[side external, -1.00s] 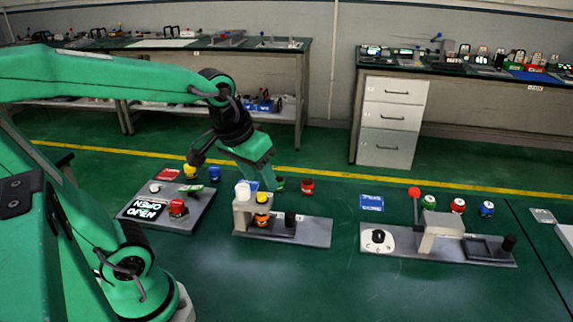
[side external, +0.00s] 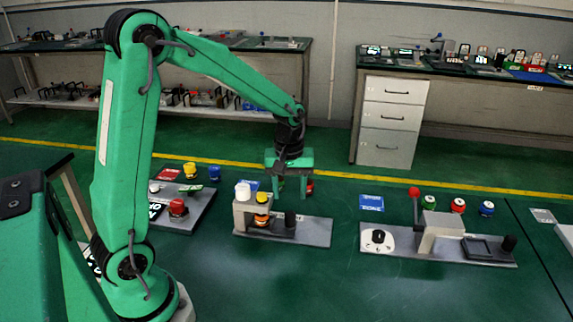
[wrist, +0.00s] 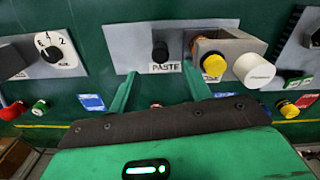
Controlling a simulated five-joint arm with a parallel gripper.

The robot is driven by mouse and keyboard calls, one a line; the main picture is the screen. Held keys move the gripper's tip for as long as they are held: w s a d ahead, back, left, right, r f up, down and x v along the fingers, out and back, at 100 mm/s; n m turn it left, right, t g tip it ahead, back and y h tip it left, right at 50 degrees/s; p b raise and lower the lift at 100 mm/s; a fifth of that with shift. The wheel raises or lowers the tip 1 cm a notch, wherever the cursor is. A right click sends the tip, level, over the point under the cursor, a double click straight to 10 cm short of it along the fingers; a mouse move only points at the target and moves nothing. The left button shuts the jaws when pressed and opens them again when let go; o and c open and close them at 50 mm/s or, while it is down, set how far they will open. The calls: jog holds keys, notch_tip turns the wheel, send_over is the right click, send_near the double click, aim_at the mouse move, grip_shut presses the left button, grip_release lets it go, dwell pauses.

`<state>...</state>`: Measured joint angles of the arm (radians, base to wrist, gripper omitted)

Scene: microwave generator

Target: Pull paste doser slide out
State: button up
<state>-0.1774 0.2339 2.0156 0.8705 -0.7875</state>
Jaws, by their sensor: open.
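The paste doser (side external: 315,232) is a grey plate with a raised block on its left that carries a white knob and a yellow knob. Its black slide handle (side external: 290,219) stands upright just right of the block, and an orange item shows under the block. In the wrist view, the handle (wrist: 160,52) appears beside a "PASTE" label, between and beyond my fingertips. My gripper (side external: 291,192) points down, open and empty, above and slightly behind the handle, apart from it. The fingers also show in the wrist view (wrist: 160,72).
A panel (side external: 200,208) with a red button stands left of the doser. A second station (side external: 385,248) with a dial and red-topped lever stands to the right. The table in front is clear.

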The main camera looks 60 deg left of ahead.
aim_at(291, 213)
jog(key=shift+w+a+f+n, duration=0.2)
jog(key=shift+w+f+n, duration=0.1)
jog(key=shift+f, duration=0.3)
jog(key=shift+f, duration=3.9)
grip_shut()
